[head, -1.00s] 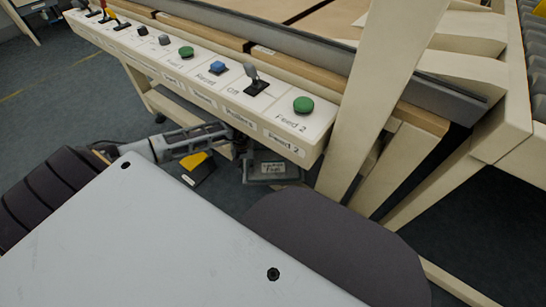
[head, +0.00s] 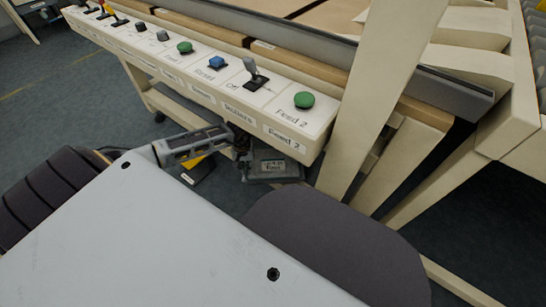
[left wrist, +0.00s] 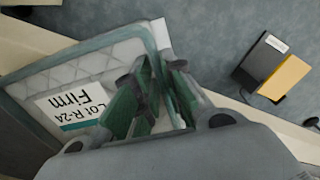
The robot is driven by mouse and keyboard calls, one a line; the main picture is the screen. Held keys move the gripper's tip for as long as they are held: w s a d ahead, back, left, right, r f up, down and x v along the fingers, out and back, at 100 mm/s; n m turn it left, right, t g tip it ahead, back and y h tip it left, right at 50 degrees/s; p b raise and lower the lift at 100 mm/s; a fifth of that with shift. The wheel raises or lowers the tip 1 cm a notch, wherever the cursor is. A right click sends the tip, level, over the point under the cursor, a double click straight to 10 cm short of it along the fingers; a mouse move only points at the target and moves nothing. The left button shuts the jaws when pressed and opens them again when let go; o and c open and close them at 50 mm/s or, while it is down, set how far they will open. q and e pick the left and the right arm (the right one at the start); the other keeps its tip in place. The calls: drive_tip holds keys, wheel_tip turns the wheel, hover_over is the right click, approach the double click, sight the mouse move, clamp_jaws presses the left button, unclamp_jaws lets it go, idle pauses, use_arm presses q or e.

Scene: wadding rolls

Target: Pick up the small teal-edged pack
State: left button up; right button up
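The small teal-edged pack (head: 284,172) is below the front of the control panel in the head view. In the left wrist view the pack (left wrist: 105,65) shows a quilted pale face, a teal border and a white label reading "LOT R-2A Firm". My left gripper (left wrist: 160,66) straddles the pack's right edge, one finger over the labelled face and one on the far side. The fingers lean in close against the edge. In the head view my left gripper (head: 239,143) is dark and partly hidden beside the pack. My right gripper is not in view.
The control panel (head: 225,94), with buttons and levers, overhangs the pack. Pale machine legs (head: 357,145) stand to its right. A black and yellow object (head: 199,170) lies on the floor to its left; it also shows in the left wrist view (left wrist: 262,62).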

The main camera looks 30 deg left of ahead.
use_arm(q)
drive_tip(key=shift+r, duration=0.1)
clamp_jaws()
drive_tip(key=shift+r, duration=0.1)
drive_tip(key=shift+w+r+p, duration=0.1)
drive_tip(key=shift+r+p, duration=0.4)
drive_tip(key=shift+r, duration=0.2)
drive_tip(key=shift+r+p, duration=0.45)
drive_tip(key=shift+r, duration=0.35)
drive_tip(key=shift+s+r, duration=0.15)
drive_tip(key=shift+s, duration=0.05)
drive_tip(key=s+a+p, duration=0.1)
drive_tip(key=s+p, duration=0.5)
drive_tip(key=s, duration=1.1)
drive_tip(key=shift+s+a, duration=0.15)
drive_tip(key=shift+s, duration=0.2)
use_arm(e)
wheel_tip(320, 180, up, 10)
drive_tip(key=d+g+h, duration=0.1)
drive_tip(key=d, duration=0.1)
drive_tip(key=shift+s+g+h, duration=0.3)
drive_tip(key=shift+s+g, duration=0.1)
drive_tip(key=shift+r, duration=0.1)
